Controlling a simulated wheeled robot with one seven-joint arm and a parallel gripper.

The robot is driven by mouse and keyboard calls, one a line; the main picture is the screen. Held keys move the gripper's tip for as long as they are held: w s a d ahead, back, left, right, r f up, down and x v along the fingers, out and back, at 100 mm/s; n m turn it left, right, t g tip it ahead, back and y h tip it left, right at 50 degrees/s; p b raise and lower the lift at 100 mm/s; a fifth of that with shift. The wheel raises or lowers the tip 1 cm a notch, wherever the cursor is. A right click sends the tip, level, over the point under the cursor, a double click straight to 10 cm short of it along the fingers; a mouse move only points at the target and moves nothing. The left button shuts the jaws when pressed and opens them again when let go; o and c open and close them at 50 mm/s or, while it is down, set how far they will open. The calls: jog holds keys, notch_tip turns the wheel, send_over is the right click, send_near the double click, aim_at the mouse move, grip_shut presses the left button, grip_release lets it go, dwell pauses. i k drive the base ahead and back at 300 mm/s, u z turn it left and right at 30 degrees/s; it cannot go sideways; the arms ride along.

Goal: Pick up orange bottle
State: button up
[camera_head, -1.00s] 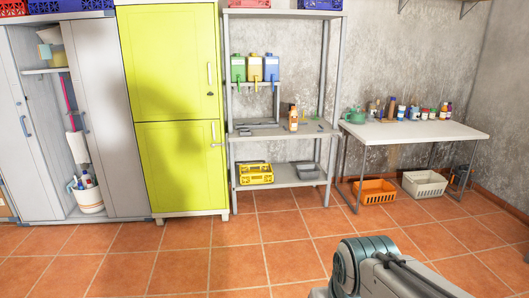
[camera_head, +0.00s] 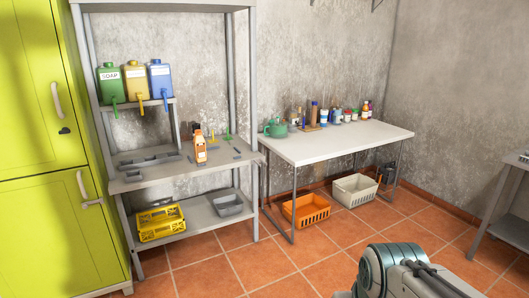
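An orange bottle (camera_head: 200,147) with a pale label stands upright on the middle shelf (camera_head: 160,178) of the grey metal rack, near its front edge. A small dark object shows just behind its top. My arm (camera_head: 405,272) shows at the bottom right, well short of the rack. My gripper is outside the picture, so its fingers cannot be seen.
Soap dispensers (camera_head: 135,84) hang above the shelf, with grey trays (camera_head: 150,160) and small tools beside the bottle. A white table (camera_head: 340,143) with jars stands right of the rack. A yellow-green cabinet (camera_head: 50,150) stands left. Tiled floor (camera_head: 250,270) ahead is clear.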

aim_at(199, 147)
jog(key=i, duration=1.8)
jog(key=u, duration=0.6)
jog(key=i, duration=1.6)
jog(key=u, duration=0.8)
jog(key=i, duration=0.4)
jog(key=u, duration=0.1)
